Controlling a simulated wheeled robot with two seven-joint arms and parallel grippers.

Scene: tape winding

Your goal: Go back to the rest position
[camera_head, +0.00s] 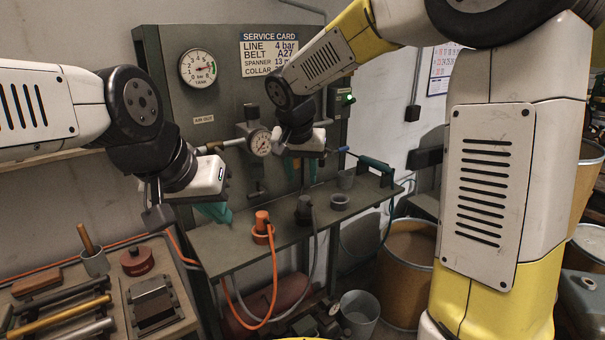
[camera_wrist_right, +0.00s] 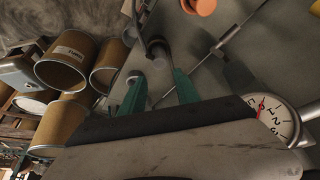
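My left gripper (camera_head: 213,212) hangs over the left end of the grey bench shelf (camera_head: 245,245). Its teal fingers are mostly hidden by the wrist, and whether they are apart does not show. My right gripper (camera_head: 301,175) is in front of the grey panel (camera_head: 220,110), just right of the small gauge (camera_head: 259,142). In the right wrist view its two teal fingers (camera_wrist_right: 160,90) are apart with nothing held between them. The shelf with an orange hose fitting (camera_head: 262,227) and a black hose fitting (camera_head: 304,209) lies below the right gripper.
A large gauge (camera_head: 198,67) and a service card (camera_head: 268,53) are on the panel. A grey ring (camera_head: 340,201) and a teal-handled tool (camera_head: 375,163) are at the shelf's right. Drums (camera_head: 407,270) stand right; rods (camera_head: 62,317) lie on the left bench.

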